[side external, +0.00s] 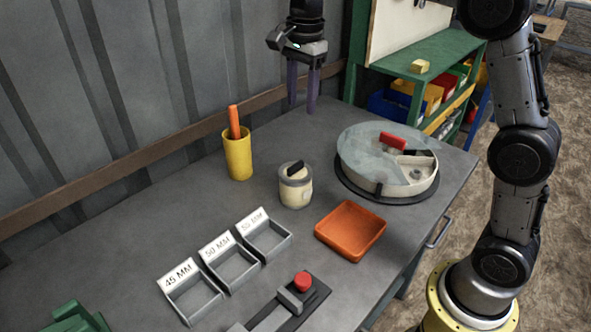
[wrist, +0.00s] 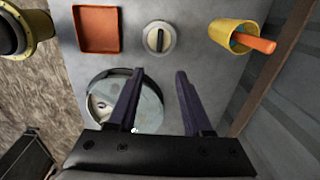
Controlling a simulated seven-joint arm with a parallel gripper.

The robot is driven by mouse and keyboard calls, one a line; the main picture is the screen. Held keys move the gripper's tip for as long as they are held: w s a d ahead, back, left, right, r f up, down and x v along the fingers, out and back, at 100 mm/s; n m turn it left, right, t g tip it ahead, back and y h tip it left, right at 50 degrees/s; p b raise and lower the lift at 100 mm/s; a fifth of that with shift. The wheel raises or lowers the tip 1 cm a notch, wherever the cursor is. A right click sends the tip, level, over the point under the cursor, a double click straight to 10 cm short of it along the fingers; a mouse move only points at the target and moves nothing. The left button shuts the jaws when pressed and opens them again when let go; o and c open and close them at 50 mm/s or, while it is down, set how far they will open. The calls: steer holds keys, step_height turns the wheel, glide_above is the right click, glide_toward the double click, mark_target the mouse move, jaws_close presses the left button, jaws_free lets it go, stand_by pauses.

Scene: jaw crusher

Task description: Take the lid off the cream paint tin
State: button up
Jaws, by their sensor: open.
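The cream paint tin (side external: 295,190) stands upright on the grey bench, between the yellow cup and the round tray. Its lid (side external: 295,170) is on top and carries a dark bar-shaped handle. In the wrist view the lid (wrist: 159,38) shows from above, with the dark handle running up and down the picture. My gripper (side external: 302,108) is open and empty, with its purple fingers pointing down above the back of the bench, behind and above the tin. In the wrist view my gripper (wrist: 157,75) is apart from the tin, which lies beyond the fingertips.
A yellow cup (side external: 238,157) holding an orange-handled thing stands left of the tin. A round tray with a clear cover and red handle (side external: 392,142) is at right. An orange square dish (side external: 350,231), labelled bins (side external: 232,268) and a red-button device (side external: 302,282) are in front.

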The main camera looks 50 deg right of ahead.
glide_above(296, 165)
steer(key=shift+g, duration=0.3)
steer(key=f, duration=0.7)
steer(key=d+f, duration=0.1)
steer(key=f, duration=0.2)
steer(key=shift+f, duration=0.4)
steer(key=shift+a+f, duration=0.25)
steer(key=shift+f, duration=1.1)
steer(key=shift+a+f, duration=0.25)
steer(key=shift+f, duration=1.05)
steer(key=shift+c, duration=0.2)
jaws_close()
